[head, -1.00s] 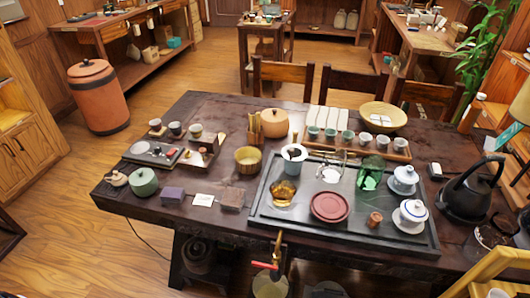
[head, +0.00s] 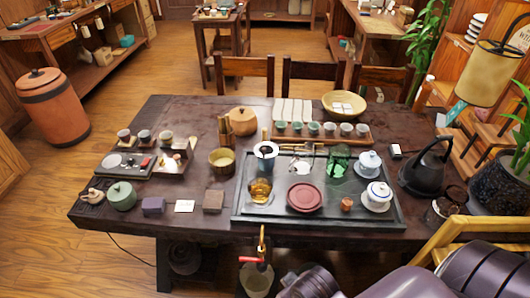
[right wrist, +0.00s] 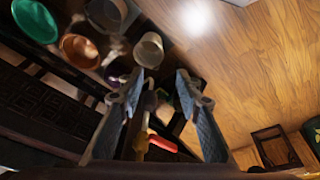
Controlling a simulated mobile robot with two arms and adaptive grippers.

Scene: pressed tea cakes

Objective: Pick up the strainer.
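What looks like the strainer (head: 265,150), a pale round piece with a dark inside, stands at the back left of the dark tea tray (head: 240,213) in the head view; its details are too small to be sure. Nothing holds it. My right arm comes in at the bottom right of the head view, well in front of the strainer; its fingertips do not show clearly there. I cannot make out the strainer there. My left gripper is not in view.
A red tea cake dish (head: 305,196), a green glass (head: 338,163), an amber glass (head: 260,190) and lidded white cups (head: 377,196) crowd the tray. A black kettle (head: 427,172) stands at right. A red-handled tap (head: 252,260) hangs at the table's front edge.

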